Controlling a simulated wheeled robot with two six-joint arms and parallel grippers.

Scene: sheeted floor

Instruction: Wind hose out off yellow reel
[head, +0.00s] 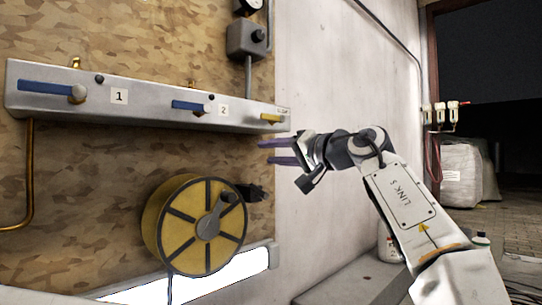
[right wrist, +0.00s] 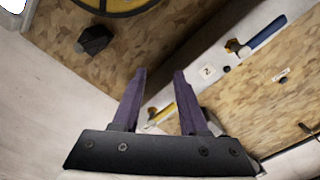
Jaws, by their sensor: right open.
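The yellow reel (head: 172,222) hangs on the wood-chip wall in the head view, with black spokes and a grey crank with a dark knob (head: 230,198) on its face. A dark hose (head: 170,288) hangs down from its lower left. Part of the reel's rim (right wrist: 122,12) shows at the top of the right wrist view. My right gripper (head: 262,152) is open and empty, right of and above the reel, just below the right end of the metal rail. Its purple fingers (right wrist: 155,95) point toward the wall. My left gripper is not in view.
The metal rail (head: 150,108) above the reel carries blue lever handles (head: 45,87), labels 1 and 2, and a yellow handle (head: 270,118). A grey ledge (head: 345,280) lies below my right arm.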

